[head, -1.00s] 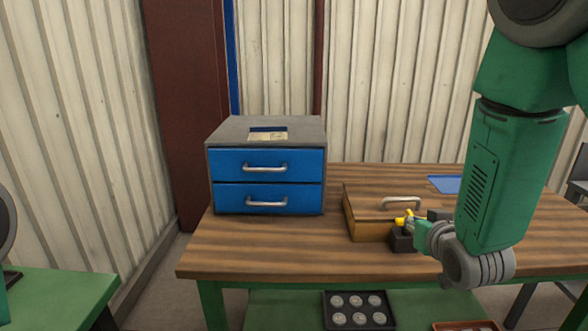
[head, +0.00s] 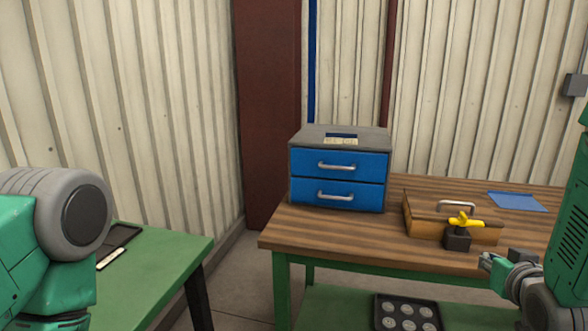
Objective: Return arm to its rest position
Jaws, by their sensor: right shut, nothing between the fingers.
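My right arm comes in at the right edge, and its gripper (head: 490,264) is shut and empty. It shows at the table's right front, to the right of and a little below a black block with a yellow handle (head: 466,222), with a gap between them in the picture. My left arm shows at the left edge as a green and grey link, but its gripper is out of view.
The wooden table (head: 330,234) carries a blue two-drawer cabinet (head: 337,179), a wooden box with a metal handle (head: 424,224) and a blue sheet (head: 517,201). A black tray of round pieces (head: 407,299) lies below. A green table (head: 165,262) stands left, with floor between.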

